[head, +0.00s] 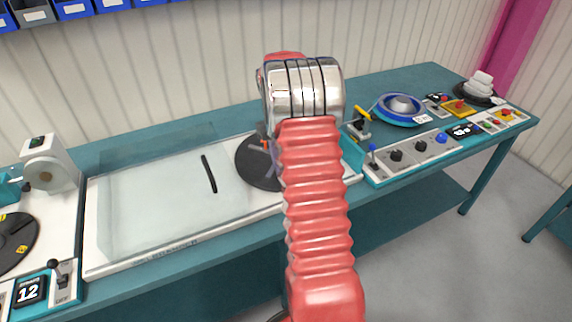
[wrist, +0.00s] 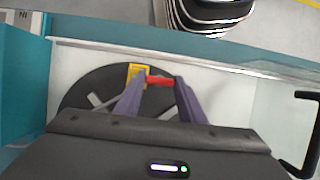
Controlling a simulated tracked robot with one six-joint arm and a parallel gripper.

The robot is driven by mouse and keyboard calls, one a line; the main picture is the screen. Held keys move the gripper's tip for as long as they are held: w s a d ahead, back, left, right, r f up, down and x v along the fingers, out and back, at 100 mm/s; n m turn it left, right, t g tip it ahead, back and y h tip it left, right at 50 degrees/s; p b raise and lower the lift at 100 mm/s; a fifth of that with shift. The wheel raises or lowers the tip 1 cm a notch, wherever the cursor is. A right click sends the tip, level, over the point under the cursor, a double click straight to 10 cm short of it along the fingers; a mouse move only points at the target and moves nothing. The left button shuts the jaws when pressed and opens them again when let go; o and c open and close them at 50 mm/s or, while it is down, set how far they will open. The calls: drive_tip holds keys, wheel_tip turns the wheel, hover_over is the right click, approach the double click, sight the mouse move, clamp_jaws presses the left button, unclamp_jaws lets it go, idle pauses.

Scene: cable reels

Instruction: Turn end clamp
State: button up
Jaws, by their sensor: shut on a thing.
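The end clamp shows in the wrist view as a red bar (wrist: 160,80) with a yellow block (wrist: 137,71) at its left end. It is over a black disc (wrist: 80,91) with pale slots. My gripper (wrist: 161,84) has its two purple-grey fingers on either side of the red bar, shut on it. In the head view the black disc (head: 250,167) lies at the right end of the pale bench panel, partly hidden by my red arm. Only a bit of my gripper (head: 269,149) shows there, beside the arm, and the clamp is mostly hidden.
A black handle (head: 209,174) is on a clear cover (head: 150,205) left of the disc. To the right are a control box (head: 410,155) with knobs, a yellow lever (head: 363,113) and a blue reel (head: 400,108). A counter reading 12 (head: 30,290) is at far left.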

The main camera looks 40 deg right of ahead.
drive_tip(key=shift+w+r, duration=0.1)
drive_tip(key=shift+w, duration=0.05)
drive_tip(key=o, duration=1.1)
drive_tip(key=shift+c, duration=0.2)
drive_tip(key=v, duration=1.3)
drive_tip(key=shift+r, duration=0.25)
